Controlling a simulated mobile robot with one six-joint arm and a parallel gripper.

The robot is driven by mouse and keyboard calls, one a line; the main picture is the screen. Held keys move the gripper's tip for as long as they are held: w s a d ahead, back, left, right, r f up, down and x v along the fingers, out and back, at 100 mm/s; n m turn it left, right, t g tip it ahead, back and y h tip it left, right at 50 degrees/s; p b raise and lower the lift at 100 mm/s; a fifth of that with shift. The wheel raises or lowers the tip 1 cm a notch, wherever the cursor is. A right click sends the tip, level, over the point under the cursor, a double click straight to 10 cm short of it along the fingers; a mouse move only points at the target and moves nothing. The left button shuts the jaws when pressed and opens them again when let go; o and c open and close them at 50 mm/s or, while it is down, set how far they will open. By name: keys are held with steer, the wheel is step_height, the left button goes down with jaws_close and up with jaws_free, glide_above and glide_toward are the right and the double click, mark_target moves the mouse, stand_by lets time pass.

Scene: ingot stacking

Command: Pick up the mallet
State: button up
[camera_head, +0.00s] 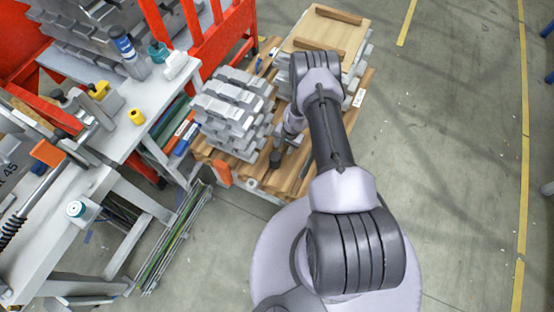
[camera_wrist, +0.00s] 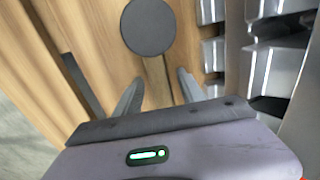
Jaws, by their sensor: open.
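A dark grey round disc, which looks like the mallet's head (camera_wrist: 148,26), shows at the top of the wrist view, over the wooden pallet. In the head view a small dark round shape, likely the same mallet head (camera_head: 276,158), is at the pallet's near part. In the head view my arm hides most of the gripper.
Stacked grey ingots (camera_head: 234,108) stand on the wooden pallet (camera_head: 284,184), left of my arm; ingots (camera_wrist: 272,70) also line the right of the wrist view. A second stack under a wooden board (camera_head: 318,38) is behind. A cluttered workbench (camera_head: 165,90) stands left. The floor at right is clear.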

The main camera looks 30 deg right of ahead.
jaws_close()
stand_by(0.3)
